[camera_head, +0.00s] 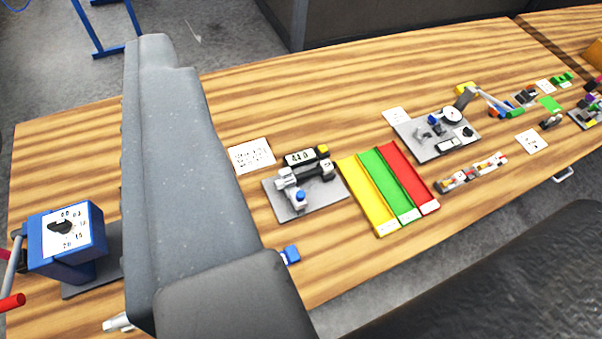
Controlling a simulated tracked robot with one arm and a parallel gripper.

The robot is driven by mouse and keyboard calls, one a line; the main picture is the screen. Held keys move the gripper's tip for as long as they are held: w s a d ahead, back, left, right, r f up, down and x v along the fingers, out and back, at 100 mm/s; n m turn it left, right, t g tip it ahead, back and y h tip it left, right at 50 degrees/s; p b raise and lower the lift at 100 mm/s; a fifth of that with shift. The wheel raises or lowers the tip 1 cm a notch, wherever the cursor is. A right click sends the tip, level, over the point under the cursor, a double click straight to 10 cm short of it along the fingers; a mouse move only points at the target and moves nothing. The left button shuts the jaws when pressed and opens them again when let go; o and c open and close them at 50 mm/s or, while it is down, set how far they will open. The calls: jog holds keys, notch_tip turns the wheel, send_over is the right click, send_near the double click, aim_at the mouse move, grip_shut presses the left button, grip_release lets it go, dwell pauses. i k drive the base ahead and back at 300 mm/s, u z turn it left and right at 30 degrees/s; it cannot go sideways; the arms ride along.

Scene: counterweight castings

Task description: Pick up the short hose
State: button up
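I cannot make out a short hose with certainty. A small blue piece (290,255) pokes out beside the right edge of my grey arm on the wooden table. A small whitish piece (118,323) shows at the table's front, left of my arm. I cannot tell what either belongs to, as my arm hides the table between them. My gripper's fingertips are not to be seen.
The wooden table (330,110) carries a blue dial box (70,240) with a red-handled lever at left. Right of my arm are a grey plate (325,200) with a device, yellow, green and red trays (385,180), and another fixture plate (425,150). The table's back strip is clear.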

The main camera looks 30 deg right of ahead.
aim_at(325, 167)
jog(key=z, duration=0.05)
jog(key=k, duration=1.1)
jog(key=z, duration=0.6)
jog(key=i, duration=1.8)
jog(key=u, duration=0.3)
